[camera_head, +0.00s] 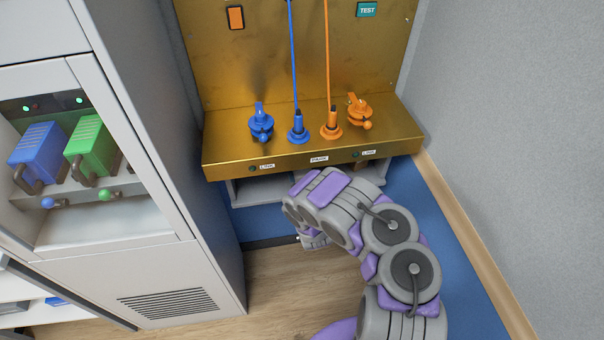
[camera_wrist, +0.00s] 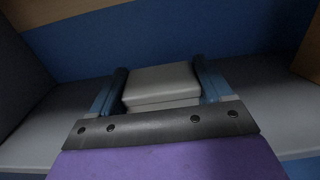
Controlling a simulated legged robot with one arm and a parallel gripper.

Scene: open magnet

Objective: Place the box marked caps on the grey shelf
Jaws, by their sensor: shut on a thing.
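In the wrist view, my gripper (camera_wrist: 160,72) is shut on a light grey box (camera_wrist: 161,88), with one dark blue-edged finger on each side of it. No caps marking shows on the faces in view. A grey shelf (camera_wrist: 262,108) spreads on both sides of the box; I cannot tell whether the box touches it. In the head view, the grey shelf (camera_head: 270,191) shows under the brass-coloured bench. My arm bends down in front of the bench there, and the box and fingertips are hidden.
The brass bench (camera_head: 225,157) overhangs the shelf and carries blue and orange plugs and valves. A grey cabinet (camera_head: 165,283) with blue and green modules stands at left. A grey wall (camera_head: 500,130) closes the right side. Wooden floor (camera_head: 275,285) is clear between cabinet and arm.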

